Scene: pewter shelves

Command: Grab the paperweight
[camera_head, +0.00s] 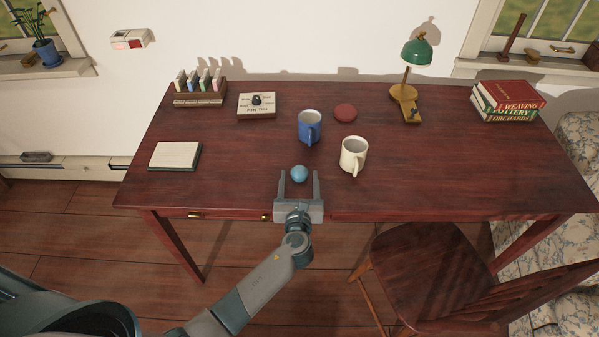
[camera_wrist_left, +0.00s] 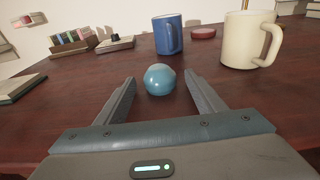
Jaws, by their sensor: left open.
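The paperweight looks to be the small, round, glossy blue ball (camera_head: 299,173) on the desk near its front edge. It also shows in the left wrist view (camera_wrist_left: 160,79), just ahead of and between the fingertips. My left gripper (camera_head: 299,176) is open and empty, its two fingers pointing at the ball from the front. In the left wrist view the fingers (camera_wrist_left: 160,84) stand apart to either side, with visible gaps to the ball. My right gripper is not in view.
A blue mug (camera_head: 309,127) stands behind the ball and a cream mug (camera_head: 353,155) behind it to the right. A notebook (camera_head: 175,156) lies left. A red disc (camera_head: 345,111), lamp (camera_head: 408,85) and books (camera_head: 506,100) are farther back. A chair (camera_head: 430,275) stands at front right.

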